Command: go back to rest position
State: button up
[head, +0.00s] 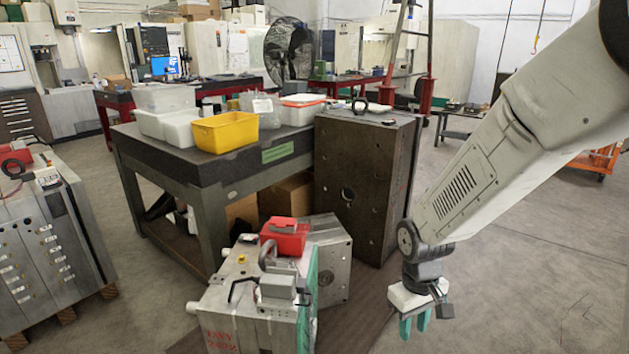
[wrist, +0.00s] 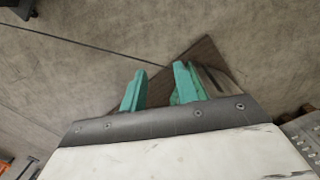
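My gripper (head: 414,329) hangs at the end of my arm on the right side of the head view, pointing down beside the front mould base. Its two green fingers also show in the wrist view (wrist: 160,72). They stand apart with nothing between them, so the gripper is open and empty. In the wrist view, grey floor and a dark edge lie beyond the fingers.
A metal mould base (head: 253,322) with a red box (head: 284,236) on top stands left of my gripper. A tall dark block (head: 362,190) stands behind. A table holds a yellow bin (head: 225,132). Floor (head: 530,270) to the right is clear.

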jog(key=s+d+r+m+t, duration=0.1)
jog(key=s+d+r+m, duration=0.1)
jog(key=s+r, duration=0.7)
jog(key=s+d+r+m+t, duration=0.1)
jog(key=s+d+r, duration=0.3)
jog(key=s+r, duration=0.6)
notch_tip(320, 180, up, 3)
jog(key=shift+s+d+f+m, duration=0.15)
jog(key=shift+s+d+m, duration=0.05)
jog(key=shift+m, duration=0.7)
